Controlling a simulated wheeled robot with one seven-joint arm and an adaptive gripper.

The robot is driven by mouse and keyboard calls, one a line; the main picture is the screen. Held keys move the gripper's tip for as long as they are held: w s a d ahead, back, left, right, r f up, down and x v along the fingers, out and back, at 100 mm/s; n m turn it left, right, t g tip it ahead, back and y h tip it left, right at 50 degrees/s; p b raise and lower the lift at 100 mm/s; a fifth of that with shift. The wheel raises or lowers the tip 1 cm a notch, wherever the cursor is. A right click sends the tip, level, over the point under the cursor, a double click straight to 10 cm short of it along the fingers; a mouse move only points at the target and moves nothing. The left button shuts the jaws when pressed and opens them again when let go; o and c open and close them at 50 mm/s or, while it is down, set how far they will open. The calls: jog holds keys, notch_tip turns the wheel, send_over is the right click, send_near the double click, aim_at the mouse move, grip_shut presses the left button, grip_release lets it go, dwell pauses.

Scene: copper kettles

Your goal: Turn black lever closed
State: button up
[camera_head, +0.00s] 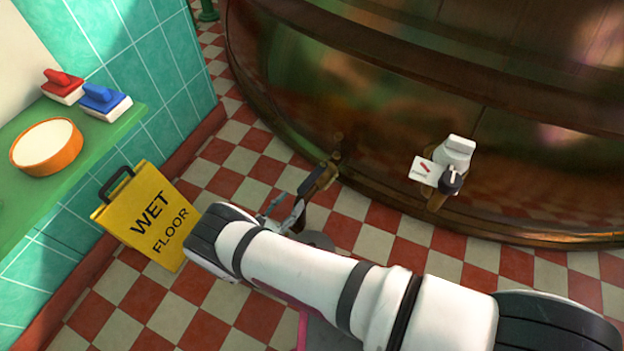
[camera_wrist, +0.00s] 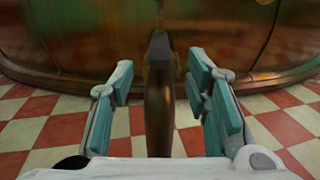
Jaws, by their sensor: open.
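The black lever (camera_head: 311,181) sits on a brass valve (camera_head: 332,168) low on the copper kettle in the head view. My gripper (camera_head: 286,213) is open just below and left of it. In the wrist view, my gripper (camera_wrist: 160,85) has its teal-padded fingers apart on both sides of a narrow upright brown part with a dark top (camera_wrist: 159,46). This seems to be the lever and its valve. Gaps show between it and both fingers, with no clear contact. I cannot tell the lever's exact angle, as my gripper partly hides it in the head view.
The large copper kettle (camera_head: 400,95) curves across the back. A second fitting with a white tag (camera_head: 422,171) is to the right. A yellow wet-floor sign (camera_head: 150,215) stands at left, below a green shelf (camera_head: 75,165) with brushes. Checkered floor is open between.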

aim_at(311, 179)
jog(key=b+x, duration=0.2)
jog(key=x, duration=0.9)
jog(key=shift+a, duration=0.1)
grip_shut()
